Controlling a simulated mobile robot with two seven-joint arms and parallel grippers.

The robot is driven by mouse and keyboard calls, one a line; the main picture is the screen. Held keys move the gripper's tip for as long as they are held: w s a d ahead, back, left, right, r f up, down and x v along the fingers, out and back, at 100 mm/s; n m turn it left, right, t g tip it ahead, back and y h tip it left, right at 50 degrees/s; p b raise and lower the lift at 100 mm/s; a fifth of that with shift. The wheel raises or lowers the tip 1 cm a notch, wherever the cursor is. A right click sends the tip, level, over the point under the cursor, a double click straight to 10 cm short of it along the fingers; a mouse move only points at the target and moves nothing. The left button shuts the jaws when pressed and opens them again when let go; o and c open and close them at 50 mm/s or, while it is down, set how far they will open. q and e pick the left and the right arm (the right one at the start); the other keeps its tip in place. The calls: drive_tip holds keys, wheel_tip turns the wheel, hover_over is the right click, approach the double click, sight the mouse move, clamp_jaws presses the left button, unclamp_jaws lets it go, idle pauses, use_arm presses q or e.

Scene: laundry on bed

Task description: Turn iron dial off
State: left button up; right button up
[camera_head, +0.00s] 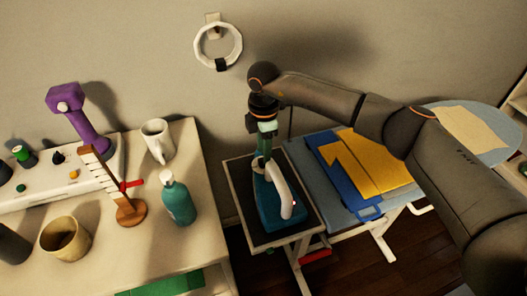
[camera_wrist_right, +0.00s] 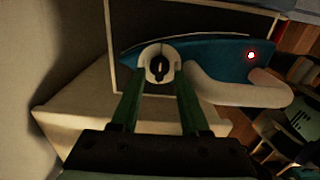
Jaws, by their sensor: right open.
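The iron (camera_head: 267,203) is teal with a white handle and rests on a dark stand top. A small red light glows on it in both views. In the right wrist view the iron (camera_wrist_right: 215,52) lies beyond the fingers. Its black dial (camera_wrist_right: 160,68), in a white round collar, shows between the fingertips. My right gripper (camera_head: 265,150) reaches down from above at the iron's far end. In the wrist view its two green fingers (camera_wrist_right: 157,84) are apart, one on each side of the dial. I cannot tell whether they touch it. My left gripper is not in view.
The iron's stand (camera_head: 236,187) is beside an ironing board with a folded blue and yellow cloth (camera_head: 368,165). A table (camera_head: 186,240) at left holds a teal bottle (camera_head: 178,200), a white mug (camera_head: 157,140) and a tan cup (camera_head: 65,238). A white ring (camera_head: 218,45) hangs on the wall.

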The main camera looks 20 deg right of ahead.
drive_tip(key=shift+f, duration=0.9)
drive_tip(key=shift+c, duration=0.2)
clamp_jaws()
